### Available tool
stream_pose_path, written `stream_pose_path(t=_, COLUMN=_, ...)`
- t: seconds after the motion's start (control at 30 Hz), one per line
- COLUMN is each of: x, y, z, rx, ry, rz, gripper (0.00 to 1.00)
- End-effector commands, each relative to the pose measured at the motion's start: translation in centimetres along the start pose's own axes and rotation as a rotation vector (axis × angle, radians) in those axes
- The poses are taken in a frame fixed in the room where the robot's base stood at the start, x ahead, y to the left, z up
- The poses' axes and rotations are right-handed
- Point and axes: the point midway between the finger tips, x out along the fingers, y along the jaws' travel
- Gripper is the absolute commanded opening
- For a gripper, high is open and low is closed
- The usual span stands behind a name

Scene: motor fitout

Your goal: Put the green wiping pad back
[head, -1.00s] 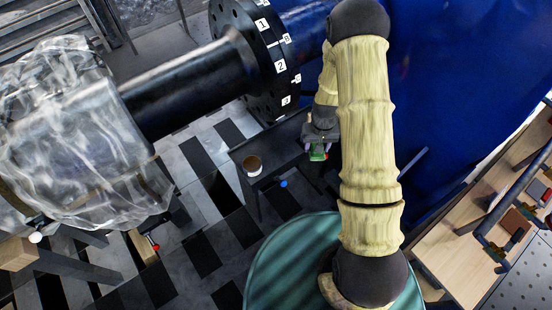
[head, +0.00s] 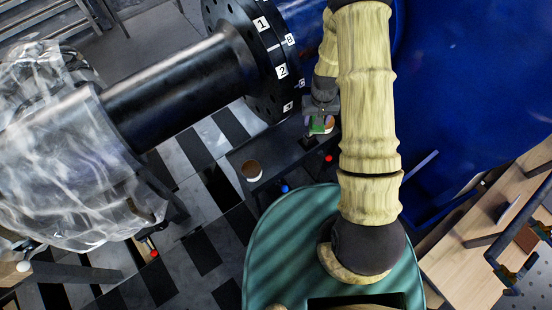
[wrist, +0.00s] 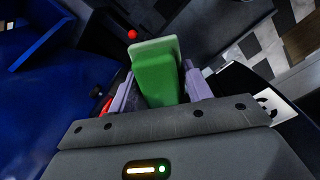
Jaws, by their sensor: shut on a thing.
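The green wiping pad (wrist: 156,76) is between the two pale fingers of my gripper (wrist: 160,90) in the wrist view. It has a lighter, greyish-green end face. My gripper is shut on it. In the head view my gripper (head: 319,128) hangs at the end of my arm, with the green pad (head: 316,127) small between its fingers. It is over or beside the far right part of a dark bench (head: 282,148); I cannot tell its height above the bench. My forearm hides part of the area to the right.
A brown-topped cup (head: 251,170) stands on the bench's left part. A blue knob (head: 285,188) and a red knob (head: 328,158) are at its near edge. The black numbered flange (head: 262,60) and shaft (head: 175,88) are close on the left; the big blue housing (head: 470,90) is on the right.

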Motion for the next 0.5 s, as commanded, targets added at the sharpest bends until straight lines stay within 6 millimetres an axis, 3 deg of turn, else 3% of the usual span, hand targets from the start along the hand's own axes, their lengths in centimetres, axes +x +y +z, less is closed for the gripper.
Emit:
stream_pose_path(t=0.27, x=0.4, y=-0.1, z=0.1, rx=-0.019, ry=0.0, rz=0.0, gripper=0.28)
stream_pose_path(t=0.5, x=2.5, y=-0.8, z=0.8, rx=-0.175, ry=0.002, rz=0.0, gripper=0.28)
